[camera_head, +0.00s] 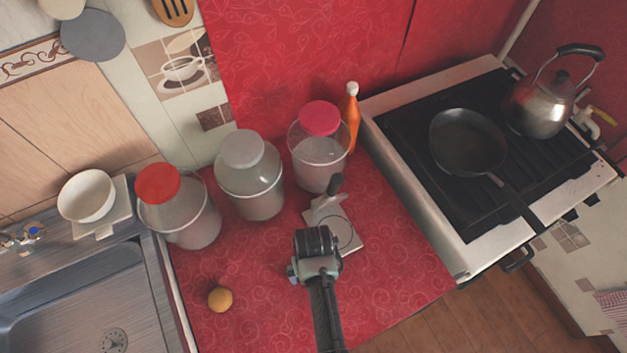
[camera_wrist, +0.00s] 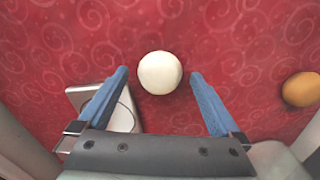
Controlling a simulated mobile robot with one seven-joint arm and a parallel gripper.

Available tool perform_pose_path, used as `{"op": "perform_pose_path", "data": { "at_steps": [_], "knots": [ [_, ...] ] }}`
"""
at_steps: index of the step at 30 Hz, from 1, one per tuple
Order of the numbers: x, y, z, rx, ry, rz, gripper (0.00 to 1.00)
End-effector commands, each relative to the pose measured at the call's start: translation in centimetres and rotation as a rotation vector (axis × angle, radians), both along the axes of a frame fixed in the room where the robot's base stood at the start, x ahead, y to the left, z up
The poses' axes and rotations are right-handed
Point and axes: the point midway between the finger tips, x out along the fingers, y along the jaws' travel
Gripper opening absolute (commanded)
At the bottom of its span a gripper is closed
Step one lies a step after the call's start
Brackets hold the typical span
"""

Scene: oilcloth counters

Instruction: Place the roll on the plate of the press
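A pale cream, round thing, probably the roll (camera_wrist: 160,73), lies on the red cloth in the wrist view. My gripper (camera_wrist: 159,76) is open above it, with one blue finger to each side and the roll showing between the fingertips. I see no clear contact. In the head view my gripper (camera_head: 316,245) hides the roll. The press (camera_head: 328,214) stands on the red counter just beyond my gripper, its dark handle raised. Its pale plate (camera_head: 350,238) is bare where it shows. In the wrist view part of the press (camera_wrist: 128,117) shows behind the left finger.
An orange-brown ball (camera_head: 220,299) lies to the left of my gripper; it also shows in the wrist view (camera_wrist: 302,90). Several lidded jars, among them a red-lidded one (camera_head: 180,210), and an orange bottle (camera_head: 350,115) stand behind. A stove (camera_head: 450,225) is right, a sink (camera_head: 80,290) left.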

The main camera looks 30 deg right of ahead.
Motion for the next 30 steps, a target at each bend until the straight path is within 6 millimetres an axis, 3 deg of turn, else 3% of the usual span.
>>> {"op": "perform_pose_path", "data": {
  "at_steps": [8,21,30],
  "knots": [
    [0.1,0.0,1.1,0.0,-0.002,0.0,1.0],
    [0.1,0.0,9.7,-0.001,-0.004,0.0,1.0],
    [0.0,0.0,12.3,0.0,0.0,0.0,1.0]
  ]
}}
